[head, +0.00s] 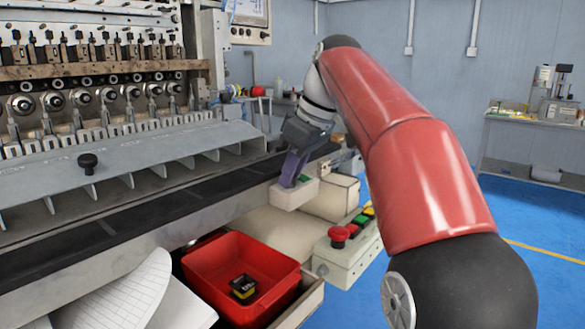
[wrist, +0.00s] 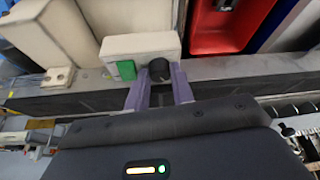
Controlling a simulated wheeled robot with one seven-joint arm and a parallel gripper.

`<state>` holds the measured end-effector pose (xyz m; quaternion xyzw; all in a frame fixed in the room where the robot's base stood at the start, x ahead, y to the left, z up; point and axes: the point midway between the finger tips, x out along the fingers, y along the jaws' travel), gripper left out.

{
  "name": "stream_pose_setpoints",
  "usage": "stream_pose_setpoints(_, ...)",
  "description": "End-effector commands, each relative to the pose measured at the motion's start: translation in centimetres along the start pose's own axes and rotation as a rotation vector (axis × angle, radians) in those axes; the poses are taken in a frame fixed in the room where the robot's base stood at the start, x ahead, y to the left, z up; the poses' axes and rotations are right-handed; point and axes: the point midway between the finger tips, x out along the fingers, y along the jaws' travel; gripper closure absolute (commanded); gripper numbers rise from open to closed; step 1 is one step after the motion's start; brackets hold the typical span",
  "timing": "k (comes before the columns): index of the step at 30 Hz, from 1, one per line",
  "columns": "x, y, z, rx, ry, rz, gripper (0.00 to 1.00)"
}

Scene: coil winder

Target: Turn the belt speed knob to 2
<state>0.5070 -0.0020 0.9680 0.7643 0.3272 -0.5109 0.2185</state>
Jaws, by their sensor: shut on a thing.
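The belt speed knob (wrist: 160,69) is a small black knob on a cream control box (wrist: 127,45), beside a green button (wrist: 126,70). In the wrist view my gripper (wrist: 160,82) has its two purple fingers on either side of the knob, shut on it. The knob's pointer and scale cannot be read.
A red bin (head: 240,270) with a small black and yellow item stands in front of the dark belt (head: 130,215). A second box with a red stop button (head: 339,236) and green and yellow buttons sits right of it, close to my arm. Blue floor is free at right.

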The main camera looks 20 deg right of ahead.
Motion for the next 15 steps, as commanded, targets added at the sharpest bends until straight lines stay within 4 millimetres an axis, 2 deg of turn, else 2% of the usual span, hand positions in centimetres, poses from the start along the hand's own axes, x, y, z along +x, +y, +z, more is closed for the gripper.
stream_pose_setpoints(6, 0.00, 0.15, -0.09, -0.115, 0.003, -0.046, 0.99)
stream_pose_setpoints(15, -0.01, 0.19, -0.08, -0.189, 0.002, -0.077, 0.99)
